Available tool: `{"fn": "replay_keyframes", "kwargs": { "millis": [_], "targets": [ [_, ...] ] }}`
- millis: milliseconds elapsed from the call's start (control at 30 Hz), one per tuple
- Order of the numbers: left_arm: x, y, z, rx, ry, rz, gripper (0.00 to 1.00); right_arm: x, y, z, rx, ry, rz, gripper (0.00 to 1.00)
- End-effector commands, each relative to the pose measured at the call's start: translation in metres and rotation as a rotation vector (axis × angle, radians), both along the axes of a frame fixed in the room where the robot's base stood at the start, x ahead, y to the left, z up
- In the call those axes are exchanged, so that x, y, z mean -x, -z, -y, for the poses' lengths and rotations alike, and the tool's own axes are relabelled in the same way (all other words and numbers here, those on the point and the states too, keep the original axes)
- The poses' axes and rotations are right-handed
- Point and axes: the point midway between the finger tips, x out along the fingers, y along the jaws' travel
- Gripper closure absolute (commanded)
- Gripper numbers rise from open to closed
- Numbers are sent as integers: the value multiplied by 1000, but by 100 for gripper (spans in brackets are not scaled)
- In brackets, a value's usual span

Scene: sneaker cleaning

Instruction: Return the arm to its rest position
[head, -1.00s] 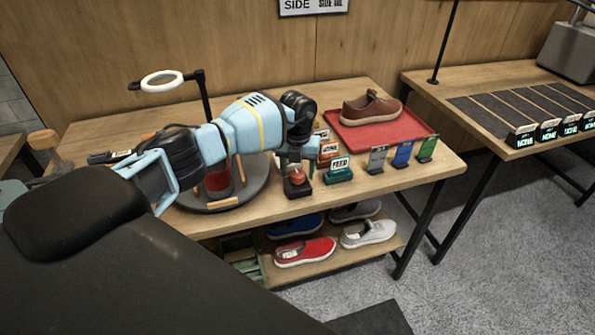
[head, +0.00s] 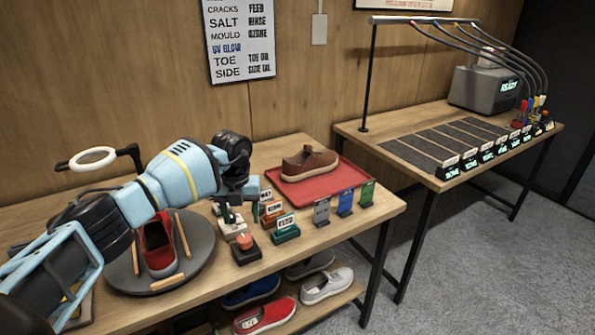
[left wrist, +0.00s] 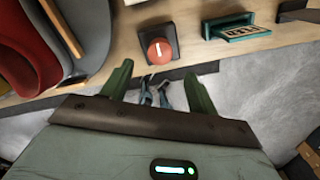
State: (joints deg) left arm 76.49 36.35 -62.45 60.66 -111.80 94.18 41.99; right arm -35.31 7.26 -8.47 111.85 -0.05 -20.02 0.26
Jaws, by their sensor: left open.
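My left arm (head: 180,178) reaches in from the left over the table. Its gripper (head: 230,212) hangs just behind and above the red push button (head: 245,241). In the left wrist view the gripper (left wrist: 160,82) is open with nothing between its fingers. The button (left wrist: 160,50) lies beyond the fingertips, apart from them. My right gripper is in neither view.
A red sneaker (head: 157,246) sits on the round turntable (head: 200,240) below my arm. A ring lamp (head: 92,158), label stands (head: 285,229) and a brown shoe (head: 309,163) on a red tray (head: 338,190) are close. A second table (head: 350,128) is at right.

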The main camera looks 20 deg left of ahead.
Motion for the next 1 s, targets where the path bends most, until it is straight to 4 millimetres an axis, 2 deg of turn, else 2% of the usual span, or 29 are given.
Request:
{"fn": "replay_keyframes", "kwargs": {
  "millis": [167,267,367,400,567,600,700,800,900,1000],
  "targets": [
    [2,8,11,31,18,0,41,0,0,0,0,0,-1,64],
    [8,30,40,124,64,-2,41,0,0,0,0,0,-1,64],
    [21,58,89,287,123,5,41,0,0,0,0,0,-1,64],
    [28,69,112,369,142,8,41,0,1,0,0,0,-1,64],
    [65,98,205,736,167,37,41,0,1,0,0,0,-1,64],
    [75,100,226,830,155,49,41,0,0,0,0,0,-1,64],
    [97,99,269,1055,92,77,41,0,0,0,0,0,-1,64],
    [115,94,298,1260,-22,110,41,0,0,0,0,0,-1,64],
    [127,87,314,1438,-178,147,41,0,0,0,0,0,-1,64],
    [136,84,316,1579,-376,182,41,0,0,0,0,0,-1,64]
  ]
}}
